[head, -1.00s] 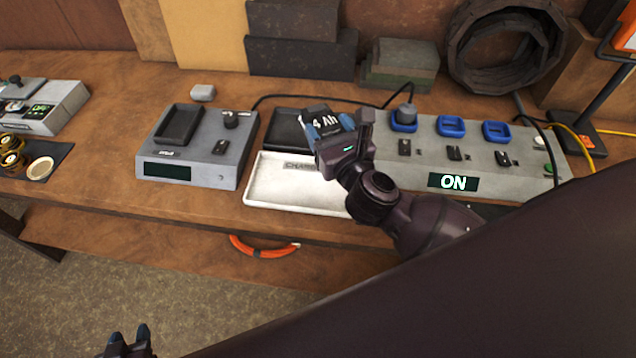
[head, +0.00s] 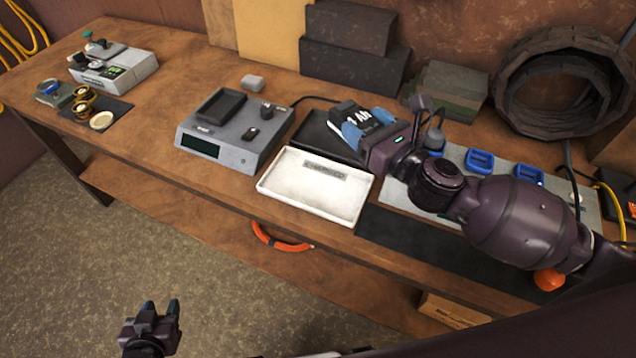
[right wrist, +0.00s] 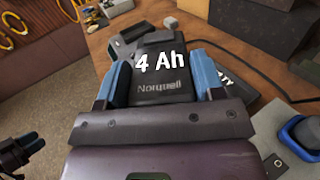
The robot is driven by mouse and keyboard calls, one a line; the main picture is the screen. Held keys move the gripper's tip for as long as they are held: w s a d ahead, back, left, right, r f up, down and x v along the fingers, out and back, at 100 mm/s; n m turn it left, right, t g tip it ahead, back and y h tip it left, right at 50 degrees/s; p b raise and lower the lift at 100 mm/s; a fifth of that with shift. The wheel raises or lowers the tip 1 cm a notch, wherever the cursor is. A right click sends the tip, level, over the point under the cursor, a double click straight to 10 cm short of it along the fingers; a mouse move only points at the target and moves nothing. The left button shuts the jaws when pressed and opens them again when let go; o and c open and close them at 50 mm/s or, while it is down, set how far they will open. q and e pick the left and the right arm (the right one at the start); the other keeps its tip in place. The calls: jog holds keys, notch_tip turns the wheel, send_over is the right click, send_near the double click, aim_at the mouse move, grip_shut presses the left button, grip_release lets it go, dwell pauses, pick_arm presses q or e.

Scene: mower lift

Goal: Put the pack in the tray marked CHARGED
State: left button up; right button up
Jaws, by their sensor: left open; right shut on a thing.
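The pack (head: 358,118) is a dark block labelled "4 Ah". My right gripper (head: 364,134) is shut on it with blue fingertips. In the head view the pack appears over the black tray (head: 318,138), partly hiding it; its height above is hard to tell. In the right wrist view the pack (right wrist: 162,72) sits between both fingers. The white tray (head: 292,190) has a label that appears to read CHARGED (head: 324,168); it looks empty and lies in front of the black tray. My left gripper (head: 158,310) is open and empty, low over the floor, away from the bench.
A grey charger (head: 222,148) with a dark screen and empty bay stands left of the trays. A black cable runs behind the trays. Bare bench top lies left of the charger.

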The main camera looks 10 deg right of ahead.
aim_at(358, 124)
jog(key=n+g+y, duration=0.1)
jog(key=a+r+n+g+y, duration=0.1)
jog(key=y, duration=0.1)
jog(key=r+n+g+y, duration=0.1)
jog(key=shift+w+a+r+n+y+p, duration=0.25)
jog(key=shift+w+n+y+p, duration=0.05)
jog(key=shift+y, duration=0.1)
jog(key=shift+s+r+n+g+y, duration=0.1)
jog(key=shift+r+n+g+y, duration=0.2)
jog(key=shift+n+g+y, duration=0.35)
jog(key=shift+s+r+n+g+y, duration=0.1)
jog(key=shift+r+n+g+y, duration=0.15)
jog(key=shift+n+g+y, duration=0.35)
jog(key=shift+g, duration=0.35)
notch_tip(358, 124, down, 20)
jog(key=b, duration=0.3)
jog(key=shift+f, duration=0.1)
jog(key=o, duration=0.9)
jog(key=shift+o, duration=0.7)
